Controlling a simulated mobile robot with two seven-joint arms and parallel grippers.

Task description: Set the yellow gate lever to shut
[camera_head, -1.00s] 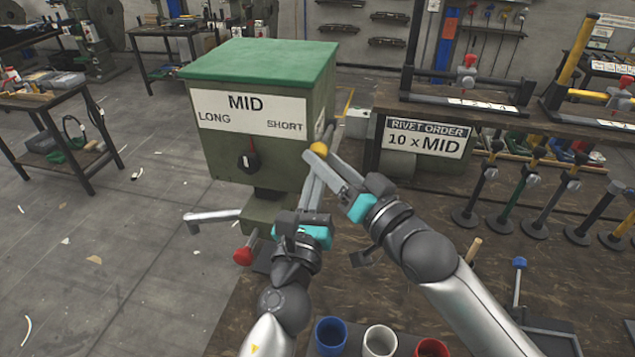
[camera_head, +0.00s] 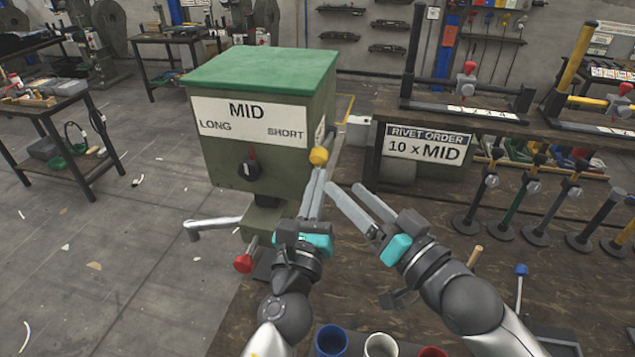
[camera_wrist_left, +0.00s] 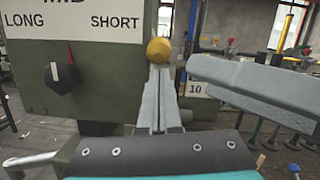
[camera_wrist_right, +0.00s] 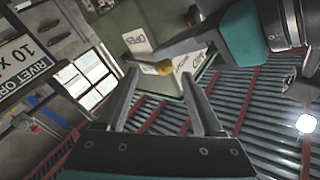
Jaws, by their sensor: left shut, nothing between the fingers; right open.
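The yellow ball knob of the gate lever (camera_head: 318,156) is at the right side of the green press box (camera_head: 262,82). The knob also shows in the left wrist view (camera_wrist_left: 159,50) and the right wrist view (camera_wrist_right: 164,68). Most of the lever's arm is hidden. My left gripper (camera_head: 316,174) is shut and empty, its fingertips just below the knob and very close to it; I cannot tell whether they touch. My right gripper (camera_head: 344,187) is open and empty, to the right of the knob and apart from it. An OPEN label (camera_wrist_right: 139,41) shows on the box's side.
A black dial (camera_head: 249,170) is on the box front under the MID sign. A crank handle (camera_head: 212,224) and a red knob (camera_head: 243,263) sit below. Several upright tools stand on the bench at right, with cups (camera_head: 331,340) at the front.

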